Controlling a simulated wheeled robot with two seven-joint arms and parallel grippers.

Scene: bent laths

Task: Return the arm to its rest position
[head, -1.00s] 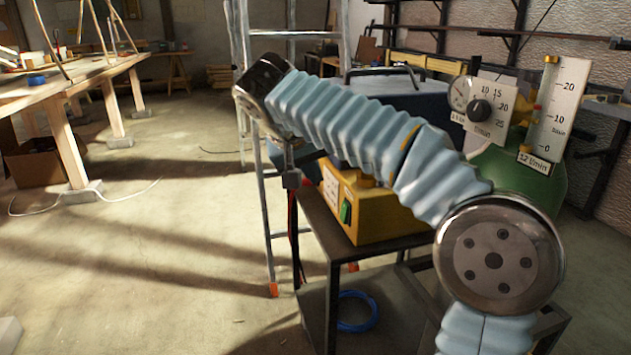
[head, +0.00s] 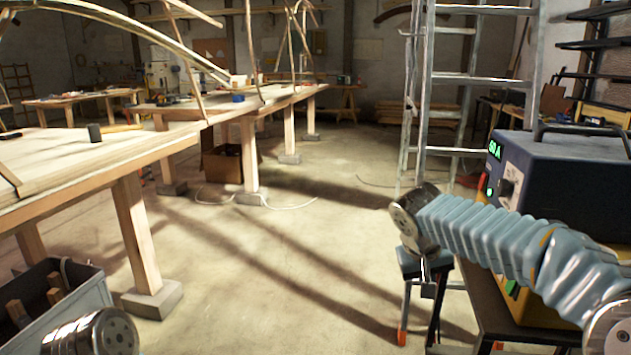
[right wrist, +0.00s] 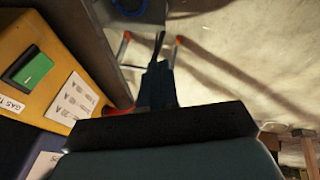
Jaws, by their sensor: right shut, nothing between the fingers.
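My right arm, in its pale blue ribbed sleeve (head: 490,235), reaches in from the right edge of the head view. Its metal wrist joint (head: 414,215) is bent downward, with dark parts hanging below it that are hard to make out. In the right wrist view my right gripper (right wrist: 158,80) points away from the camera, its dark fingers together with nothing between them. It is beside the yellow box (right wrist: 60,70) with a green switch. My left gripper is not in view.
The blue power unit (head: 570,175) stands close beside the right arm on the cart. A metal stepladder (head: 470,80) is behind the wrist. Wooden workbenches (head: 90,170) and a grey crate (head: 75,300) are at left. The concrete floor (head: 290,260) between is open.

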